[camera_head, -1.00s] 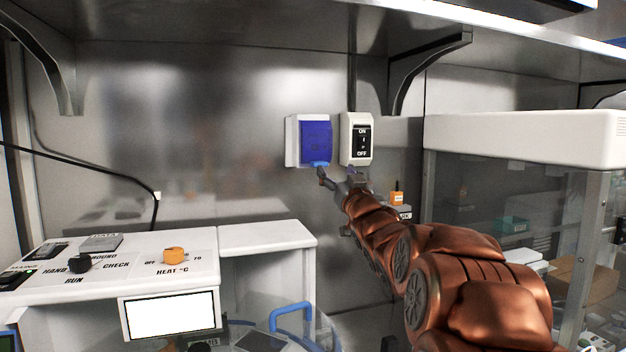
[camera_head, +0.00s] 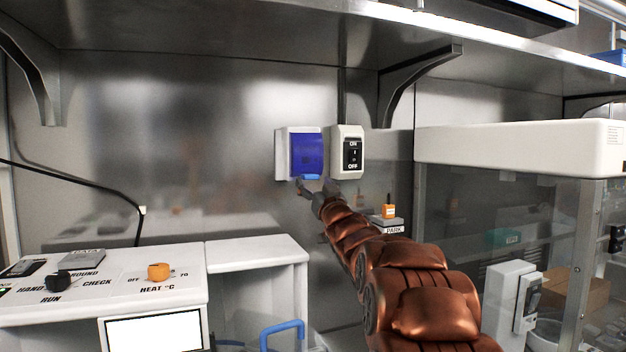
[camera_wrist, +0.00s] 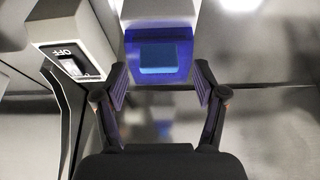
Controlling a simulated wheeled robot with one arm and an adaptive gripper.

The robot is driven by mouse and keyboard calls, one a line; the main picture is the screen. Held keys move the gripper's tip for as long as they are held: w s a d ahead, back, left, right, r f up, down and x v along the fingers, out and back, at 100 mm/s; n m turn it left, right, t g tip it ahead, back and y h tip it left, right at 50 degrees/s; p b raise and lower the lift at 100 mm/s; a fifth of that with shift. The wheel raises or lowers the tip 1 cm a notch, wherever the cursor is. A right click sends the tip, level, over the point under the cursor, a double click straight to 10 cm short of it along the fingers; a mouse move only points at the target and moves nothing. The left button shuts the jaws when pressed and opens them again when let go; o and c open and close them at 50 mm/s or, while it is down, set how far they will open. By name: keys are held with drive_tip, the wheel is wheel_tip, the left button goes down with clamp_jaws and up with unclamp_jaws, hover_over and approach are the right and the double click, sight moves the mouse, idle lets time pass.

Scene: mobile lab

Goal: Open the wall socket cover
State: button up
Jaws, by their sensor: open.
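The wall socket (camera_head: 283,156) is a white box on the metal back wall with a blue cover (camera_head: 308,153) that is closed. A lighter blue tab (camera_head: 310,177) sits at the cover's lower edge. My gripper (camera_head: 316,187) is just below the cover in the head view. In the wrist view, my gripper (camera_wrist: 160,88) is open and empty, with one finger on each side of the cover's lower part. The cover (camera_wrist: 158,50) and its light blue tab (camera_wrist: 160,57) lie straight ahead, just beyond the fingertips. I cannot tell whether either finger touches the cover.
A white ON/OFF switch (camera_head: 348,151) is just right of the socket and shows at upper left in the wrist view (camera_wrist: 72,40). A shelf bracket (camera_head: 420,80) hangs above. A white control panel (camera_head: 105,282) stands lower left, and a glass-sided cabinet (camera_head: 520,148) stands right.

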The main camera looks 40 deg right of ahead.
drive_tip(key=shift+x, duration=0.9)
clamp_jaws()
drive_tip(key=shift+r, duration=0.1)
